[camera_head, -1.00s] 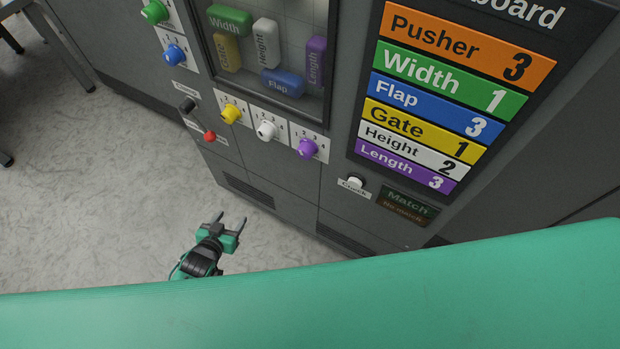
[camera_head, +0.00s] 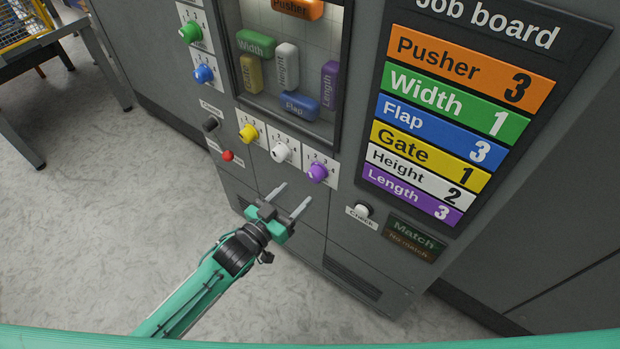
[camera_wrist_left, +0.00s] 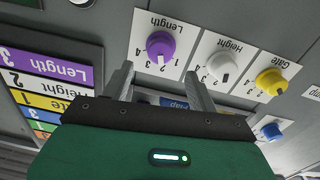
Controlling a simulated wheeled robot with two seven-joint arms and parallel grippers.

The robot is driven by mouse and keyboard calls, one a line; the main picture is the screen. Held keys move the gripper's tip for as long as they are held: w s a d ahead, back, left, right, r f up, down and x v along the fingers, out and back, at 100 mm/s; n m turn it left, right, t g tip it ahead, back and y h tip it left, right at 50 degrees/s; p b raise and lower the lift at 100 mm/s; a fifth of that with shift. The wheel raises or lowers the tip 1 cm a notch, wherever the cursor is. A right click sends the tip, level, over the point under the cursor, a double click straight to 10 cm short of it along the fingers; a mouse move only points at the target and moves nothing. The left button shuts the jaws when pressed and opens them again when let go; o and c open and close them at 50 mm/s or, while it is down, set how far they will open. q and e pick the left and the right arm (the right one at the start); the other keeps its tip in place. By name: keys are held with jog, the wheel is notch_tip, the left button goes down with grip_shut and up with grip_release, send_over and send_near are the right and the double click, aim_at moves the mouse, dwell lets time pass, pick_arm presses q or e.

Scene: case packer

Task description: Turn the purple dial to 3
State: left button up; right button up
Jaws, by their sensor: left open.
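The purple dial (camera_head: 318,172) sits on the machine front at the right end of a row of dials. The job board's purple row (camera_head: 412,195) reads Length 3. My right gripper is not in view.
A white dial (camera_head: 281,153) and a yellow dial (camera_head: 248,133) are left of the purple one. The Check button (camera_head: 362,210) is to its right, beside a Match / No match display (camera_head: 413,238). A red button (camera_head: 228,155) and black knob (camera_head: 210,124) are farther left.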

aim_at(312, 178)
pick_arm(q)
jog(key=x, duration=0.6)
jog(key=shift+p, duration=0.35)
jog(key=shift+w+d, duration=0.3)
jog(key=shift+w, duration=0.2)
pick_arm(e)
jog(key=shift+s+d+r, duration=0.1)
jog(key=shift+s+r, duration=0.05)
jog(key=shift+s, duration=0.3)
pick_arm(q)
jog(key=c, duration=1)
